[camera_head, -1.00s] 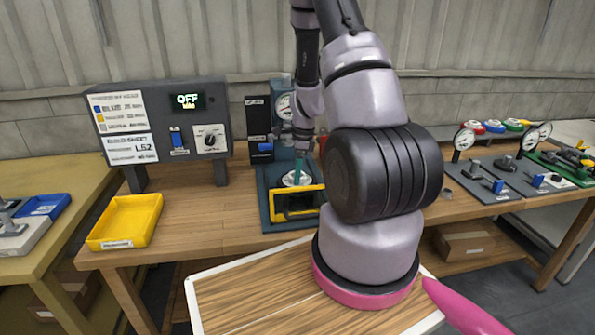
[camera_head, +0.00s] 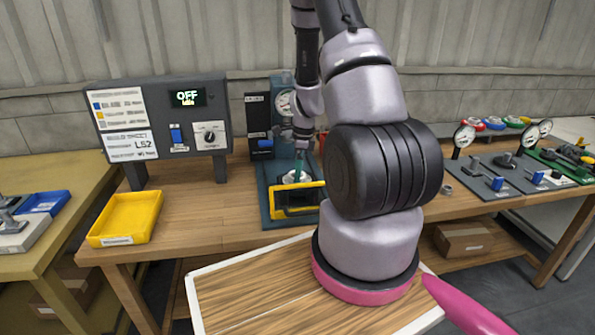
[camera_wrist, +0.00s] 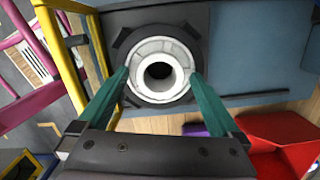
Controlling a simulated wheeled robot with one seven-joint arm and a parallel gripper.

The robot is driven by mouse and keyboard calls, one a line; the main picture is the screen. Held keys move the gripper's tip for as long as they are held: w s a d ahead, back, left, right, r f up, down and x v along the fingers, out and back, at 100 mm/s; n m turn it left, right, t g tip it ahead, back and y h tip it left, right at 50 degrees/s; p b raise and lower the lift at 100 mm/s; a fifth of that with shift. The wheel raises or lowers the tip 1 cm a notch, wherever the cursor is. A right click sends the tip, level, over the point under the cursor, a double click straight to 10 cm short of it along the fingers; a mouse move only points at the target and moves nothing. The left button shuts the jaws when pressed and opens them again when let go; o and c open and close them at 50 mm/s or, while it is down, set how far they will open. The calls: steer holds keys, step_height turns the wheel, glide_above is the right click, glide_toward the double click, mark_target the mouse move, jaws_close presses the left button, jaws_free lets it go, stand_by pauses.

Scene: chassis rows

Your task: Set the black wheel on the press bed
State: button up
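My gripper (camera_wrist: 160,76) is open, its two teal fingers apart on either side of a white ring-shaped piece (camera_wrist: 141,51) with a dark centre hole. In the wrist view this piece sits in a dark base on the press bed (camera_wrist: 244,50). Whether the fingers touch it cannot be told. In the head view my gripper (camera_head: 299,163) points down over the press, and the white piece (camera_head: 291,178) shows partly below it. A yellow frame (camera_head: 277,213) stands at the press front. I cannot make out a separate black wheel in either view.
A control box (camera_head: 165,120) reading OFF stands left of the press. An empty yellow tray (camera_head: 125,218) lies at the bench's left. Gauges and fixtures (camera_head: 490,178) fill the right side. A red bin (camera_wrist: 280,135) is close by in the wrist view.

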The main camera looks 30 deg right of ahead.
step_height(320, 180, up, 11)
steer(key=d, duration=0.1)
steer(key=shift+s+f, duration=0.15)
steer(key=shift+s, duration=0.15)
steer(key=shift+d, duration=0.1)
stand_by(0.3)
steer(key=s+a+r+n+t, duration=0.1)
steer(key=s+a+r+n, duration=0.15)
steer(key=r, duration=0.35)
steer(key=s+a+r+n+t+y, duration=0.1)
steer(key=a+r+n, duration=0.2)
steer(key=r, duration=0.3)
steer(key=s+a+r+n+t, duration=0.1)
steer(key=a+r+n, duration=0.2)
steer(key=r, duration=0.3)
steer(key=s+a+r+n+t, duration=0.1)
steer(key=s+a+r+n, duration=0.2)
steer(key=s+r+n, duration=0.2)
steer(key=s+a+r+n+t, duration=0.2)
steer(key=s+r+n, duration=0.4)
steer(key=s, duration=0.3)
steer(key=shift+s+a+r+t, duration=0.25)
steer(key=shift+a+t, duration=0.05)
steer(key=shift+a, duration=0.35)
